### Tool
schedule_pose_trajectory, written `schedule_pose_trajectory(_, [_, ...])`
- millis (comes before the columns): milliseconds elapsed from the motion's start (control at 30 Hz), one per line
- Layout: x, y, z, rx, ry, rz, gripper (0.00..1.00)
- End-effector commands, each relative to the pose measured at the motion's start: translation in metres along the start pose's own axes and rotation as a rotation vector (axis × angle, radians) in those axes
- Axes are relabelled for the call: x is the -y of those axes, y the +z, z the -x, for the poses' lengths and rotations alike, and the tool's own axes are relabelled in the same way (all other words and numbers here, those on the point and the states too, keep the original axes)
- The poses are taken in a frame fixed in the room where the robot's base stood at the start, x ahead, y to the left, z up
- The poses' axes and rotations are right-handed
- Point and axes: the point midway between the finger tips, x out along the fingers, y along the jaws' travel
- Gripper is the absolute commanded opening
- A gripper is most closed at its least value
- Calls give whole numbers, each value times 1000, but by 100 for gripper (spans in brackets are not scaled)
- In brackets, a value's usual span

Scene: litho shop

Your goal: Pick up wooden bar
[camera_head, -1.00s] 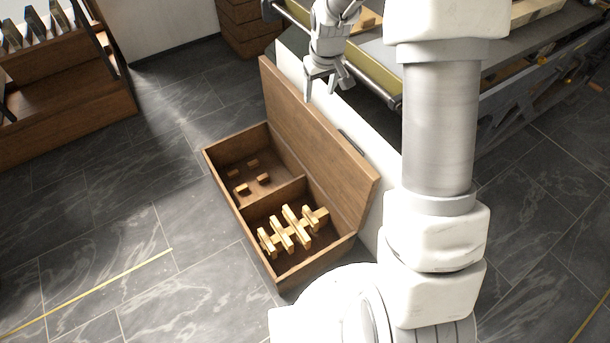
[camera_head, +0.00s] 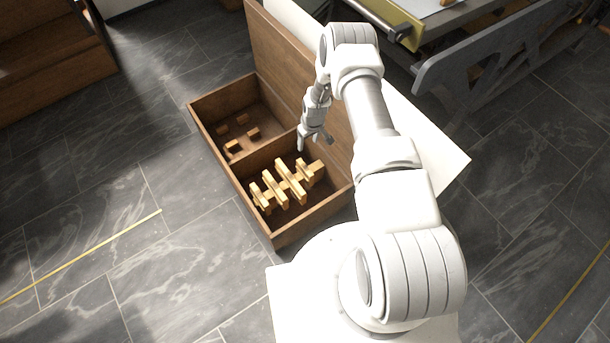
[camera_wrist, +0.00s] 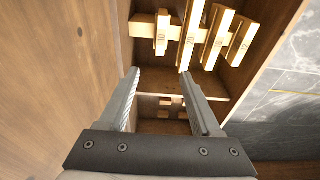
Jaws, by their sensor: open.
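Several light wooden bars (camera_head: 282,183) stand in a row in the near compartment of an open brown wooden box (camera_head: 233,187), lying across a light wooden rack. Which one the task means I cannot tell. In the wrist view the bars show at the top, one at left (camera_wrist: 162,32), a longer one beside it (camera_wrist: 190,38) and others to the right, with small dark numbers on them. My gripper (camera_head: 315,143) is open and empty, above the box near its divider and lid. In the wrist view the fingertips (camera_wrist: 160,74) point toward the bars, apart from them.
The raised lid (camera_head: 278,55) stands along the box's back side, close to my gripper. The far compartment holds several small wooden blocks (camera_head: 236,146). A work table with a dark frame (camera_head: 480,75) is at upper right. Floor left of the box is clear.

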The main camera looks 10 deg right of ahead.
Motion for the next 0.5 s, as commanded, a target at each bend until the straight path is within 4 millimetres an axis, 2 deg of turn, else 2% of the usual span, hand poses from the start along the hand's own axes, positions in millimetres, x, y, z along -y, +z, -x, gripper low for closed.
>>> schedule_pose_trajectory(33, [1, 4, -10, 2, -2, 1, 65])
schedule_pose_trajectory(267, [3, 10, -46, 4, -4, 3, 65])
schedule_pose_trajectory(500, [4, 11, -100, 5, -4, 4, 65])
